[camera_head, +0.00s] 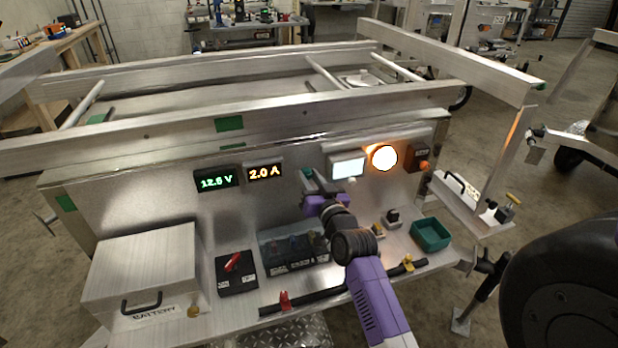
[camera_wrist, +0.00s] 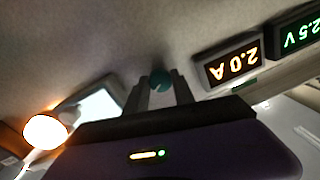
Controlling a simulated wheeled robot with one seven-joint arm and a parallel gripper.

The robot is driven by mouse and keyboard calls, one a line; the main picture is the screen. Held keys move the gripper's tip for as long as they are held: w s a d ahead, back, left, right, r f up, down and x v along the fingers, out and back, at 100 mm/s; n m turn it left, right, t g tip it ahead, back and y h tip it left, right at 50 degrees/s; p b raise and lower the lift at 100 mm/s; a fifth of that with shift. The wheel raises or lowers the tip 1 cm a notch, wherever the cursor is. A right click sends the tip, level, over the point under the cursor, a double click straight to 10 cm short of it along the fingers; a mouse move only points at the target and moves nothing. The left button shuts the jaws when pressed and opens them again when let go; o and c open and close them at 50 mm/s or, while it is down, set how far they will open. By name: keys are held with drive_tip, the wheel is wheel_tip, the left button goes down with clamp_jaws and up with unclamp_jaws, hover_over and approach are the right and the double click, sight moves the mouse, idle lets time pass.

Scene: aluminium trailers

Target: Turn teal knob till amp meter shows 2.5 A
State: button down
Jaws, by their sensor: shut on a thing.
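The amp meter (camera_head: 265,172) on the upright metal panel reads 2.0 A in orange digits. It also shows upside down in the wrist view (camera_wrist: 233,66). The teal knob (camera_wrist: 160,80) sits between my fingertips in the wrist view. My gripper (camera_wrist: 161,88) is shut on the knob, one finger on each side. In the head view my gripper (camera_head: 312,184) reaches the panel below and right of the amp meter, and a little teal shows near its tips. The knob's face and any pointer mark are not clear.
A green voltage meter (camera_head: 217,178) is left of the amp meter. A lit white panel (camera_head: 347,166) and glowing round lamp (camera_head: 384,158) are to the right. Below are a battery box (camera_head: 142,262), a red switch (camera_head: 235,268), a clear-covered terminal block (camera_head: 291,252) and a green tray (camera_head: 430,235).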

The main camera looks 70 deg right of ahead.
drive_tip(key=m+p, duration=0.2)
drive_tip(key=m, duration=0.2)
drive_tip(key=shift+m, duration=0.3)
drive_tip(key=shift+f+m+h+p, duration=0.1)
drive_tip(key=shift+m+h+p, duration=0.2)
drive_tip(key=shift+m+p, duration=1.05)
drive_tip(key=shift+m+b, duration=0.55)
drive_tip(key=shift+m, duration=0.1)
drive_tip(key=c, duration=1.1)
unclamp_jaws()
drive_tip(key=shift+o, duration=0.2)
drive_tip(key=shift+a, duration=0.1)
drive_tip(key=v, duration=0.7)
drive_tip(key=shift+s+a+b, duration=0.2)
drive_tip(key=shift+s+b, duration=0.1)
drive_tip(key=shift+b, duration=0.1)
